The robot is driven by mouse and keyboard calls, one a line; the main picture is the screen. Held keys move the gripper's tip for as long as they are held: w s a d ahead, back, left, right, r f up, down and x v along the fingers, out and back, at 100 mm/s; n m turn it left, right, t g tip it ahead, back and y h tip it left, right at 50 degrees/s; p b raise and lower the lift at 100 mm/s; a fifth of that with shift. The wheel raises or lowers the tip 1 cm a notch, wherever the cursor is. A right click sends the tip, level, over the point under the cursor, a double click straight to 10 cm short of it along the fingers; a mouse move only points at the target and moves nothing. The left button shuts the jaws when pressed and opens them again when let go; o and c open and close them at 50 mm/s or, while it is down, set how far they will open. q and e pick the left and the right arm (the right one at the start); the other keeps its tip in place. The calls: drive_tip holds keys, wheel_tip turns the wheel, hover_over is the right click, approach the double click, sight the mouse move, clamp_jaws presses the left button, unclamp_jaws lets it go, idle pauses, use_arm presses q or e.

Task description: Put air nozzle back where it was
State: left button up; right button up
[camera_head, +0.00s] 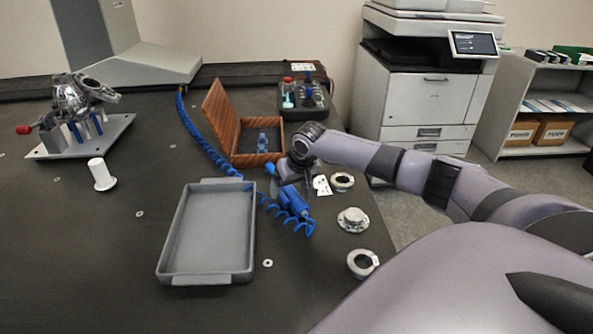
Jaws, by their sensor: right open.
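The blue air nozzle (296,203) lies on the dark table just right of the grey tray, and its blue coiled hose (213,153) runs up and left past the wooden box. My right gripper (276,181) points down right at the nozzle's upper end. It is open, and I cannot tell whether its fingers touch the nozzle. The wrist hides part of the table behind it. My left gripper is not in view.
An empty grey tray (163,262) stands left of the nozzle. An open wooden box (247,159) is behind it. Metal ring parts (353,219) lie to the right. A white spool (101,174) and a fixture plate (112,133) stand left. The front-left table is mostly clear.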

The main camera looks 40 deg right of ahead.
drive_tip(key=p+v, duration=0.1)
drive_tip(key=v, duration=0.9)
drive_tip(key=shift+r, duration=0.1)
